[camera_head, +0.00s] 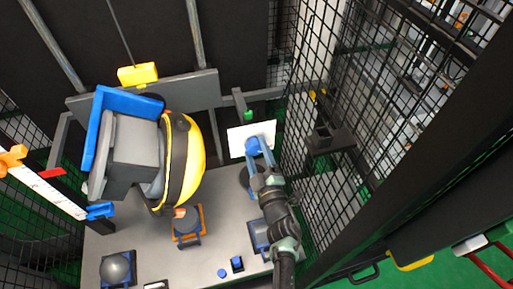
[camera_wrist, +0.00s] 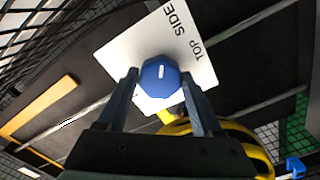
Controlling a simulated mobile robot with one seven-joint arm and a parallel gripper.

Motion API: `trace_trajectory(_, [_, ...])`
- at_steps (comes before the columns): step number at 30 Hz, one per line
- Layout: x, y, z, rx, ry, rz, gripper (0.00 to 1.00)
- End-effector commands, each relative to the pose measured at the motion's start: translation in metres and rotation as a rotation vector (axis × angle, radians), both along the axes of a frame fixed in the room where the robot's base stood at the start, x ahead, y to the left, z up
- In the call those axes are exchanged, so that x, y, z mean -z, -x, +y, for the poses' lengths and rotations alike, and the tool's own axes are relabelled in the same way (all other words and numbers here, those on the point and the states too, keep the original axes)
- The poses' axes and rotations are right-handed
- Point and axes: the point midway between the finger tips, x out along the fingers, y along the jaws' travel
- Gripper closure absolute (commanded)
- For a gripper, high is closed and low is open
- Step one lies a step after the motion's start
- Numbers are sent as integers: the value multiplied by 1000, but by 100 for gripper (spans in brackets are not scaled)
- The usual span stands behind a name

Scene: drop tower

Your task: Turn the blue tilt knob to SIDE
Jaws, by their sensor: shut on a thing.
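The blue tilt knob (camera_head: 252,144) sits on a white plate (camera_head: 237,142) at the back of the bench, right of the helmet. In the wrist view the knob (camera_wrist: 160,76) is many-sided with a short white mark on its face. The plate (camera_wrist: 122,50) carries the words SIDE and TOP, which read turned in this view. The mark runs nearly straight up the picture; I cannot tell exactly which word it points at. My gripper (camera_head: 253,157) is at the knob, its two fingers (camera_wrist: 158,92) on either side, shut on it.
A yellow helmet (camera_head: 205,155) on a grey block with a blue bracket (camera_head: 92,135) hangs left of my arm. Black mesh (camera_head: 325,215) closes the right side. A small black bracket (camera_head: 331,140) is fixed there.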

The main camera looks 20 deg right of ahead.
Motion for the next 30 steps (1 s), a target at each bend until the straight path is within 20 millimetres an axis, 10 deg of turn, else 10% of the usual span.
trace_trajectory(30, [0,0,0,-1,-247,0,89])
